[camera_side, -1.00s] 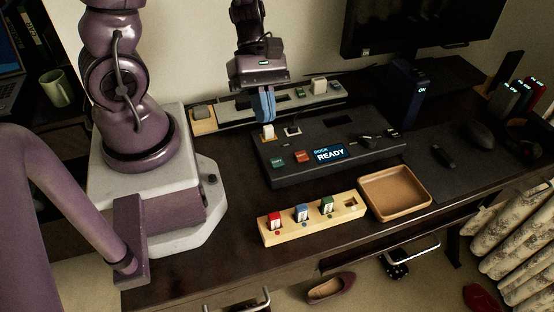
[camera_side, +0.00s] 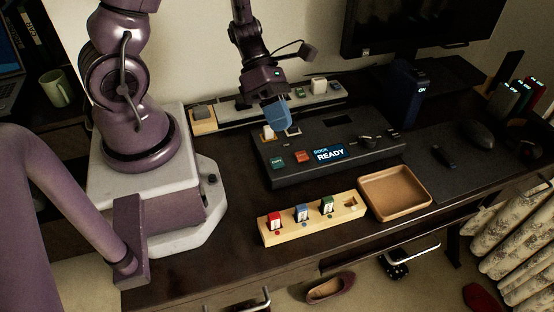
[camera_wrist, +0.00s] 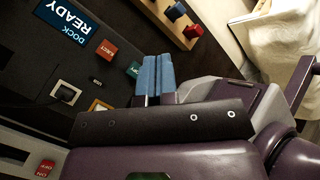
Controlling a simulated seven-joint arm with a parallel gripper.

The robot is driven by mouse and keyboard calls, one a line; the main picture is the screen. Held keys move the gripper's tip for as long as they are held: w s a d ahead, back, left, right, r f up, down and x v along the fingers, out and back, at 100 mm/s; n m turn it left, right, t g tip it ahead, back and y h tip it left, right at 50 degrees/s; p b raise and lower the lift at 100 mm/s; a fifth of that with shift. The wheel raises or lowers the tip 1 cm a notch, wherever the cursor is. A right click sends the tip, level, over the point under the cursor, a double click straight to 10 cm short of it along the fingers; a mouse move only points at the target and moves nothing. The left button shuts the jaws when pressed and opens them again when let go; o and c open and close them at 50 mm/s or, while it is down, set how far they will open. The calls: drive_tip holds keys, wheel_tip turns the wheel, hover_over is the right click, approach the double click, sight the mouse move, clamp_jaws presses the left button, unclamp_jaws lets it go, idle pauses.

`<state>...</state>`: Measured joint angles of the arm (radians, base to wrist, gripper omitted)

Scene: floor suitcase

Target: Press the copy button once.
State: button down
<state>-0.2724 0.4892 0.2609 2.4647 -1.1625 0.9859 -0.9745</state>
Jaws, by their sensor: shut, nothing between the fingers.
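The copy button (camera_side: 278,162) is a small teal-green key at the front left of the dark dock (camera_side: 370,158). It also shows in the wrist view (camera_wrist: 134,70), left of my fingertips, beside the red eject button (camera_wrist: 106,49). In the side view, the eject button (camera_side: 303,156) sits just right of the copy button. The dock's screen (camera_side: 330,154) reads READY. My gripper (camera_side: 278,122) has its blue fingers together and empty, tilted above the dock's back left. The fingers (camera_wrist: 157,80) appear apart from the copy button.
A wooden block (camera_side: 312,221) with red, blue and green sticks stands in front of the dock, beside an empty tan tray (camera_side: 396,190). A pale strip (camera_side: 232,116) with small items lies behind the dock. A monitor (camera_side: 410,25) stands at the back.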

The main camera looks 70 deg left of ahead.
sight(279, 159)
drive_tip(key=shift+f, duration=3.55)
drive_tip(key=shift+f, duration=0.15)
drive_tip(key=shift+f, duration=0.25)
drive_tip(key=shift+f, duration=0.4)
drive_tip(key=shift+r, duration=0.85)
drive_tip(key=shift+r, duration=2.5)
